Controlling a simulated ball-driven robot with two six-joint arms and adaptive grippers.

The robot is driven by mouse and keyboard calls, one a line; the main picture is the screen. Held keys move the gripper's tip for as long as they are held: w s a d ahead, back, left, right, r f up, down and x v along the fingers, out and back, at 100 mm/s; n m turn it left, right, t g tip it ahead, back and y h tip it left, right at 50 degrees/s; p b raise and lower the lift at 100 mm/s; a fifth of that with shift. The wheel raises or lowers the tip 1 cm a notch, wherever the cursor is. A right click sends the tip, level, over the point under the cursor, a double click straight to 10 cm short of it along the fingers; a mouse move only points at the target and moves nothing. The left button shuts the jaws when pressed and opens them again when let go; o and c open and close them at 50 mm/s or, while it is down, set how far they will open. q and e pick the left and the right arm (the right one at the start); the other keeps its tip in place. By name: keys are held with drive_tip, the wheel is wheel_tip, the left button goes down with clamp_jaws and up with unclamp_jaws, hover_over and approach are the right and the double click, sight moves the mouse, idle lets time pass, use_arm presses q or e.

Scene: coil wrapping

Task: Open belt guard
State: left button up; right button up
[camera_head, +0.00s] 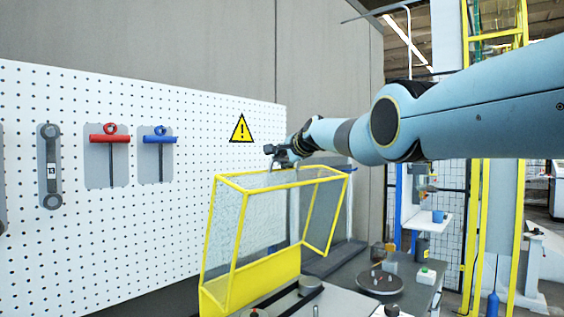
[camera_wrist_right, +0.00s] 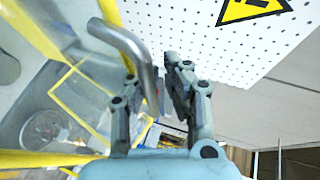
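The belt guard (camera_head: 282,181) is a yellow-framed box with clear mesh panels, in the middle of the head view. It also shows at the left of the right wrist view (camera_wrist_right: 62,158). My right gripper (camera_head: 279,153) is at the guard's top back edge. In the right wrist view my right gripper (camera_wrist_right: 152,82) has its two fingers apart, with a bent grey metal handle (camera_wrist_right: 135,45) between them. The handle lies close to the left finger, with a gap to the right one. My left gripper is not in view.
A white pegboard (camera_head: 70,250) with hanging red-handled (camera_head: 110,139) and blue-handled (camera_head: 158,139) tools stands behind the guard. A yellow warning sign (camera_head: 241,129) is on it. A dark round plate (camera_head: 380,282) with small items is on the bench right of the guard.

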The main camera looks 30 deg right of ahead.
drive_tip(key=o, duration=0.5)
drive_tip(key=shift+s+r, duration=0.2)
drive_tip(key=shift+r, duration=0.05)
drive_tip(key=shift+f, duration=0.2)
drive_tip(key=shift+v, duration=0.8)
drive_tip(key=s, duration=1.3)
drive_tip(key=shift+s+a+r, duration=0.2)
drive_tip(key=shift+r, duration=0.1)
